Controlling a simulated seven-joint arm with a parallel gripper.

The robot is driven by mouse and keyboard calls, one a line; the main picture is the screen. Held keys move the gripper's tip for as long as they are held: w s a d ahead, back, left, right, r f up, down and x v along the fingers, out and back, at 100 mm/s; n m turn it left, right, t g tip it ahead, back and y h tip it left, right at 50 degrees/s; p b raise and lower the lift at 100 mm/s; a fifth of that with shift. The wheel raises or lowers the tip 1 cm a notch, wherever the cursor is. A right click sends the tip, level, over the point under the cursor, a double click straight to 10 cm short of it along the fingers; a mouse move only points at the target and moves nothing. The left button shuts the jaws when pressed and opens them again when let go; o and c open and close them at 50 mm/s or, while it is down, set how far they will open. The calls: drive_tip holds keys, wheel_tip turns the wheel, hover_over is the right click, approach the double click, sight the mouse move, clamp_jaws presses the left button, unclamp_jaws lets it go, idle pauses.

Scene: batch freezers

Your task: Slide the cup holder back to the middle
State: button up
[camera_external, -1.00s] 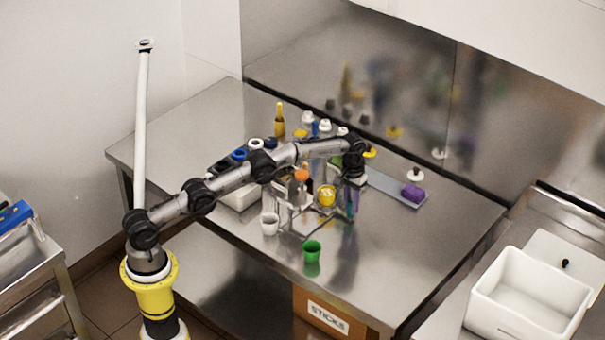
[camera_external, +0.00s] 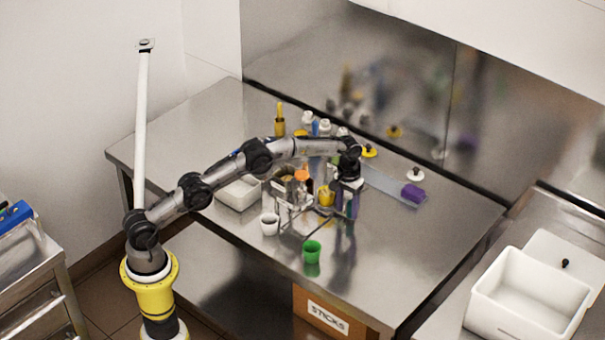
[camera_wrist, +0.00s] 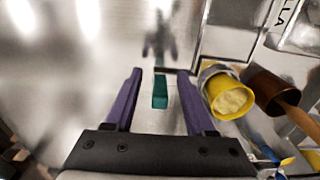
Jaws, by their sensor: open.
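The cup holder (camera_external: 318,227) looks like a thin metal wire frame standing on the steel table, partly hidden behind cups and my arm. A yellow cup (camera_external: 326,197) sits in a metal ring, clearer in the wrist view (camera_wrist: 230,98). A white cup (camera_external: 269,224) and a green cup (camera_external: 312,250) are at its front side. My gripper (camera_external: 347,212) points down at the frame's right side. In the wrist view its purple fingers (camera_wrist: 158,98) are open on either side of a teal block (camera_wrist: 160,91), apart from it. The block lies by a wire's end; I cannot tell whether they are joined.
A brown cup (camera_wrist: 272,90) is beside the yellow one. Bottles (camera_external: 308,122) stand behind, and a flat strip with a purple block (camera_external: 413,193) lies at the back right. A white bin (camera_external: 238,194) is left of the holder. The table's front right is clear.

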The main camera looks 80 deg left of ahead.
drive_tip(key=s+d, duration=0.6)
drive_tip(key=shift+s+d, duration=0.25)
drive_tip(key=shift+s, duration=0.1)
drive_tip(key=s+d+r+t, duration=0.1)
drive_tip(key=d+r, duration=0.1)
drive_tip(key=r, duration=1.1)
drive_tip(key=s+d+r+m+t, duration=0.1)
drive_tip(key=s+d+r, duration=0.1)
drive_tip(key=r, duration=1.1)
drive_tip(key=shift+s+d, duration=0.2)
drive_tip(key=shift+d, duration=0.55)
